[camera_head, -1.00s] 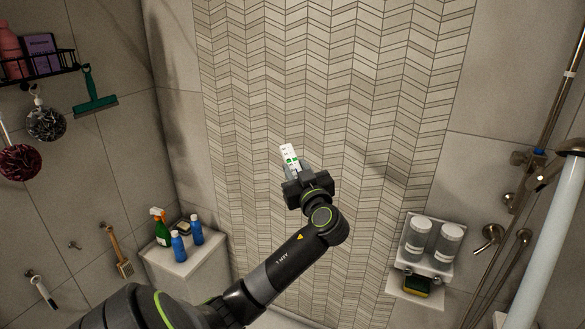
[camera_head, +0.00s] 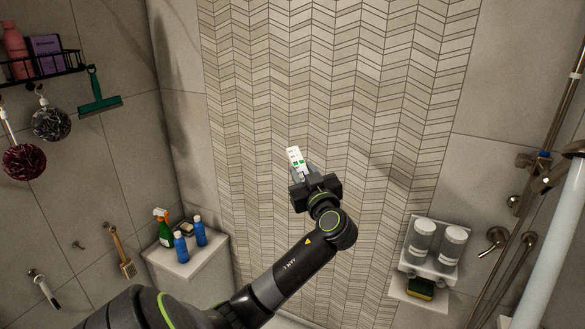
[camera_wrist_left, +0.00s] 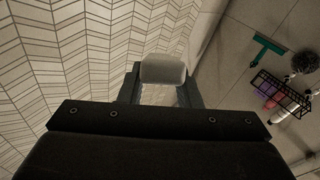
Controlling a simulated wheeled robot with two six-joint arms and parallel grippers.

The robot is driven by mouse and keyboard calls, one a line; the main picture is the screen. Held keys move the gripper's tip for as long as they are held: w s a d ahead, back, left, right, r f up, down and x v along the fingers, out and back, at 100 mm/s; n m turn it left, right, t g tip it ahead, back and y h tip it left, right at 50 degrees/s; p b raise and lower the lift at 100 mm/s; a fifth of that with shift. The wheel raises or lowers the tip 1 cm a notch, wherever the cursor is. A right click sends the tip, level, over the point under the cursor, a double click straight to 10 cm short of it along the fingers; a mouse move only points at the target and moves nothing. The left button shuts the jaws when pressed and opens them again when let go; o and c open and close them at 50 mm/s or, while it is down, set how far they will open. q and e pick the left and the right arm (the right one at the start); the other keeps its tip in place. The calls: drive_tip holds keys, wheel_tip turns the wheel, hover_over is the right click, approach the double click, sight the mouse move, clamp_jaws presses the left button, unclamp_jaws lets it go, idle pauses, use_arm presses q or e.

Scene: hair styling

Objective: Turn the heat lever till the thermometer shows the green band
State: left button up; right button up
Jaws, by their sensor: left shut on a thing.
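In the left wrist view the white object (camera_wrist_left: 163,71) sits between the fingers of my left gripper (camera_wrist_left: 167,92). A metal lever on a round wall plate (camera_head: 496,238), apparently the heat lever, is on the right wall, well away from my left gripper. My right gripper is not in view.
A white shelf (camera_head: 410,262) with two dispensers stands left of the lever, with a sponge (camera_head: 420,289) below. A metal rail (camera_head: 550,110) and a pale tube (camera_head: 541,235) run along the right. A white ledge (camera_head: 190,268) with several bottles is at lower left. A black rack (camera_head: 40,65) hangs at upper left.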

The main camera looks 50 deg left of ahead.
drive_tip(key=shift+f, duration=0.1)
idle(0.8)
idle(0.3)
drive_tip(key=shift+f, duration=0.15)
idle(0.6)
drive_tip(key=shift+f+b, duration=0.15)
drive_tip(key=shift+b, duration=0.25)
idle(0.7)
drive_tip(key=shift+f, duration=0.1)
idle(0.3)
idle(0.8)
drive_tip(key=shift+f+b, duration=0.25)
drive_tip(key=shift+b, duration=0.05)
idle(0.9)
